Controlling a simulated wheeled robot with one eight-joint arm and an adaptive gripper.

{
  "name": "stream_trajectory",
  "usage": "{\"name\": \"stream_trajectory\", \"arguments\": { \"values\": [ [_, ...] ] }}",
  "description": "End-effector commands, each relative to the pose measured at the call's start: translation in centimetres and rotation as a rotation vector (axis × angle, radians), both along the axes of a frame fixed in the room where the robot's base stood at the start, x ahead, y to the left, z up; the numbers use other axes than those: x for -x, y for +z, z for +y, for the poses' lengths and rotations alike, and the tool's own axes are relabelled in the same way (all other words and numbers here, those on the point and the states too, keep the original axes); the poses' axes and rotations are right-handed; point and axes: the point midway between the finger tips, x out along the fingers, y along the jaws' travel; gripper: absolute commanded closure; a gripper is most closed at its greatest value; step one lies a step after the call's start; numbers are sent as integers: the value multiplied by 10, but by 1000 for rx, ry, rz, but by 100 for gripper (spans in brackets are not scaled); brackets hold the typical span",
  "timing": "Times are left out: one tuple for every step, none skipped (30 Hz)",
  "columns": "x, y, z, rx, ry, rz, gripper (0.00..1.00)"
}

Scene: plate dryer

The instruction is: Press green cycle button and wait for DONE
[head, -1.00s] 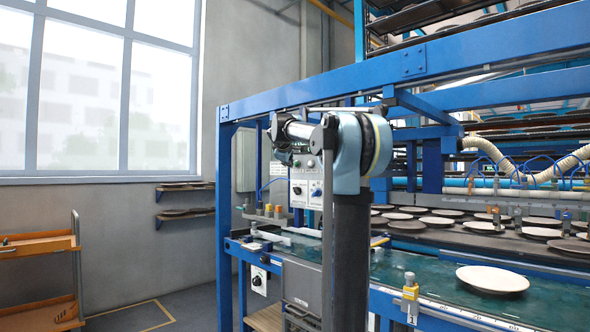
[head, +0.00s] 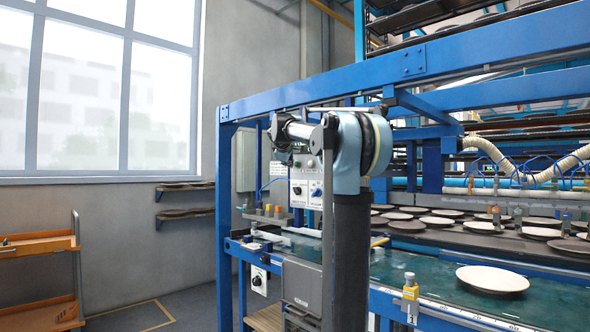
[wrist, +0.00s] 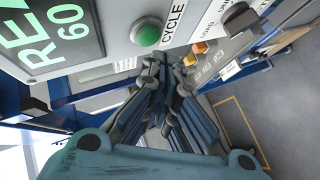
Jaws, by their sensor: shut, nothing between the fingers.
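The green button (wrist: 148,35) sits on a light panel beside the label CYCLE, at the top centre of the wrist view. Next to it is a dark display (wrist: 50,35) with green text, cut off by the frame, showing "RE" and "60". My gripper (wrist: 170,62) is shut and empty. Its fingertips are just below and right of the button in the picture and look apart from it. The word DONE does not show. In the head view my arm covers part of the control panel (head: 299,192), and my gripper is hidden.
A dark knob (wrist: 240,18) by the label LOAD and orange buttons (wrist: 200,47) are right of the button. The blue machine frame (head: 227,200) stands around my arm. A plate (head: 492,279) lies on the wet green belt. An orange cart (head: 45,245) stands at left.

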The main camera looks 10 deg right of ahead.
Motion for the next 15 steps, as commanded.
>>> {"name": "stream_trajectory", "arguments": {
  "values": [
    [0, 0, 0, 0, 0, 0, 100],
    [0, 0, 0, 0, 0, 0, 100],
    [0, 0, 0, 0, 0, 0, 100],
    [0, 0, 0, 0, 0, 0, 100],
    [0, 0, 0, 0, 0, 0, 100],
    [0, 0, 0, 0, 0, 0, 100],
    [0, 0, 0, 0, 0, 0, 100],
    [0, 0, 0, 0, 0, 0, 100],
    [-1, 0, -1, 0, 0, 0, 100],
    [-1, 0, -2, 0, 0, 0, 100],
    [-1, 0, -2, 0, 0, 0, 100],
    [-2, 1, -3, 0, -1, 0, 100],
    [-2, 1, -4, 0, -1, 0, 100],
    [-3, 1, -5, 0, -1, 0, 100],
    [-3, 1, -6, 0, -1, 0, 100]
  ]
}}
